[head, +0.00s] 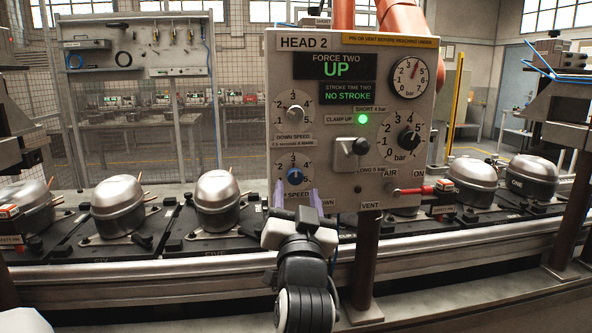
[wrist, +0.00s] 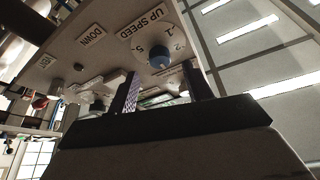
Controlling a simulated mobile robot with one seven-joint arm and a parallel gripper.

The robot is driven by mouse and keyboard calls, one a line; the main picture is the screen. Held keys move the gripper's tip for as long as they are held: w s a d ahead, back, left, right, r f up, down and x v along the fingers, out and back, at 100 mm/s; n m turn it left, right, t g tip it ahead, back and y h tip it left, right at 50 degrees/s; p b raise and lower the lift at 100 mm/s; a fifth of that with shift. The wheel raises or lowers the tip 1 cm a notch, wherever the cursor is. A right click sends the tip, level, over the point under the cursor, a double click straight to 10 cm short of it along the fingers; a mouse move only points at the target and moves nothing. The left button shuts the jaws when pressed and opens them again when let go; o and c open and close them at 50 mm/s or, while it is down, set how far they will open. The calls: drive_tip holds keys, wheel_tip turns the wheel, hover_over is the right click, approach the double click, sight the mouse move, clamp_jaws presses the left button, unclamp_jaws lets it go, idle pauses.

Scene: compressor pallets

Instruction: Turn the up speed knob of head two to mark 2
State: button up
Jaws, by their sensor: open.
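The up speed knob (head: 295,177) is a small blue knob on a numbered white dial, low on the left of the HEAD 2 panel (head: 275,70). My gripper (head: 298,197) is open, with one finger to each side below the knob in the head view, hiding part of the label. In the wrist view my gripper (wrist: 165,88) is empty, and the knob appears between and beyond the fingertips, apart from them.
The grey down speed knob (head: 294,113) sits just above. Silver compressors (head: 217,200) stand on the conveyor behind.

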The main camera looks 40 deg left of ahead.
sight(298, 179)
drive_tip(key=shift+p+x, duration=0.3)
drive_tip(key=shift+x, duration=1.85)
drive_tip(key=shift+c, duration=0.2)
drive_tip(key=c, duration=0.9)
drive_tip(key=shift+d+n+y, duration=0.1)
drive_tip(key=shift+n+y, duration=0.3)
drive_tip(key=shift+n, duration=0.1)
drive_tip(key=n+g+y, duration=0.1)
drive_tip(key=n, duration=0.2)
drive_tip(key=n+g+y, duration=0.1)
drive_tip(key=n+g, duration=0.1)
drive_tip(key=n, duration=0.1)
drive_tip(key=shift+w+d+n, duration=0.1)
drive_tip(key=shift+w+n, duration=0.05)
drive_tip(key=shift+n, duration=0.15)
drive_tip(key=n+g+y+b, duration=0.1)
drive_tip(key=n+g, duration=0.1)
drive_tip(key=n, duration=0.3)
drive_tip(key=shift+n+g+y+b, duration=0.4)
drive_tip(key=shift+n+g, duration=0.8)
drive_tip(key=shift+n, duration=0.9)
